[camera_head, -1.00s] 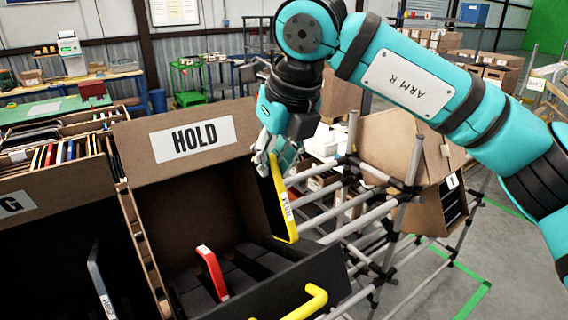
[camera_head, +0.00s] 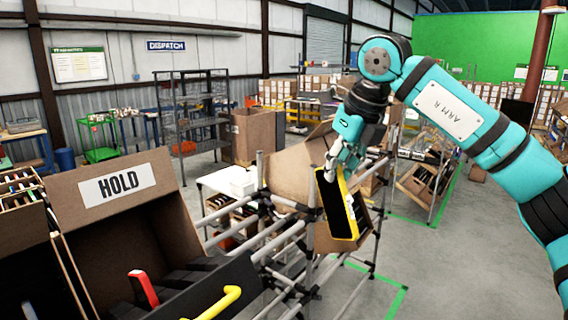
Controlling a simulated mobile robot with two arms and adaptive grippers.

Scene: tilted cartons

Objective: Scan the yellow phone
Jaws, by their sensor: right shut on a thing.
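The yellow phone (camera_head: 338,204) has a yellow edge and a dark face. It hangs tilted in the air to the right of the HOLD carton, in front of a pipe rack and a brown carton. My right gripper (camera_head: 334,172) is shut on its upper end. The gripper's fingertips are partly hidden at the phone's top. A label on the phone's side edge is too small to read. My left gripper is not in view.
The HOLD carton (camera_head: 119,188) stands at the left, with a red-edged phone (camera_head: 143,289) in it. Green-lined floor lies open at the right.

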